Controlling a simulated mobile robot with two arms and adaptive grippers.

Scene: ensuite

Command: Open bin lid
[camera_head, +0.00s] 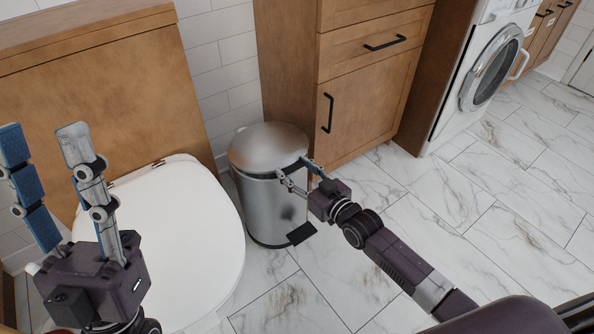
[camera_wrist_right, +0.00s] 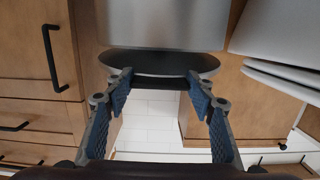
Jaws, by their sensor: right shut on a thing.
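The metal bin (camera_head: 262,205) stands upright between the toilet and the wooden cabinet. Its round lid (camera_head: 265,145) lies down on the body in the head view. My right gripper (camera_head: 294,170) is at the lid's front right edge, with its fingers on the rim. In the right wrist view the gripper (camera_wrist_right: 159,77) has its fingertips spread at either side of the dark lid edge (camera_wrist_right: 158,63), with the bin body (camera_wrist_right: 165,25) above it. My left gripper (camera_head: 41,140) is open and empty, raised in front of the toilet. The far side of the bin is hidden.
A white toilet (camera_head: 185,225) stands close to the bin's left. The wooden cabinet (camera_head: 350,85) with black handles stands behind and to the right. A black pedal (camera_head: 301,234) sticks out at the bin's foot. The marble floor (camera_head: 480,210) on the right is clear.

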